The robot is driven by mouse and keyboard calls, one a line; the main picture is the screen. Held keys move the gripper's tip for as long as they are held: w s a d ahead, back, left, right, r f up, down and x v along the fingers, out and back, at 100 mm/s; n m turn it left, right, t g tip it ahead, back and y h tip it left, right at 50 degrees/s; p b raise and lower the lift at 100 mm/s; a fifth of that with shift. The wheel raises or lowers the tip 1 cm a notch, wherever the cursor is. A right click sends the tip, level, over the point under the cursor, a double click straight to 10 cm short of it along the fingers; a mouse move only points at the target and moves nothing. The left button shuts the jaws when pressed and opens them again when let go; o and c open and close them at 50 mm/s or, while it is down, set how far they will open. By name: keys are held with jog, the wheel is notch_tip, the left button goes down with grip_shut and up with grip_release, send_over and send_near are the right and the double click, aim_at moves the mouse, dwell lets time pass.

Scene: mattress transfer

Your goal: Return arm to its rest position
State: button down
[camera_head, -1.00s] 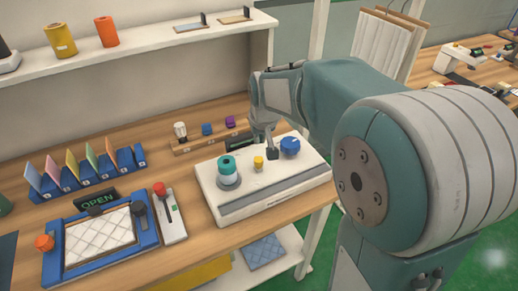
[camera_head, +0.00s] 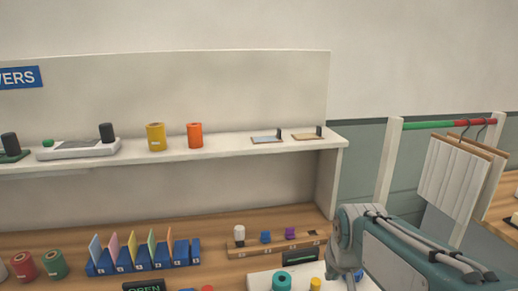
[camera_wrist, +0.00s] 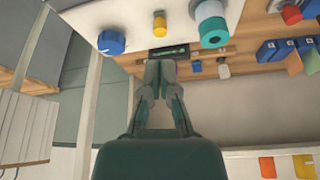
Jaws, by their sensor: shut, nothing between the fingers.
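My gripper (camera_wrist: 160,70) shows in the wrist view with its two fingers together and nothing between them. The fingers stand clear of the white control box (camera_wrist: 134,16), with a gap between them. The box's blue knob (camera_wrist: 111,42), yellow knob (camera_wrist: 159,23) and teal knob (camera_wrist: 213,27) show there. In the head view my arm (camera_head: 415,255) is bent at the lower right, and the fingertips cannot be made out. The control box (camera_head: 260,279) shows only partly at the bottom edge there.
A wall shelf (camera_head: 235,147) holds a yellow spool (camera_head: 156,137) and an orange spool (camera_head: 195,136). White cloths (camera_head: 455,178) hang from a rail (camera_head: 430,125) at the right. A blue rack (camera_head: 145,265) with coloured cards stands on the wooden bench (camera_head: 60,240).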

jog(key=s+t, duration=0.1)
jog(key=s, duration=1.4)
jog(key=shift+r, duration=0.15)
jog(key=shift+a, duration=0.1)
dwell(1.2)
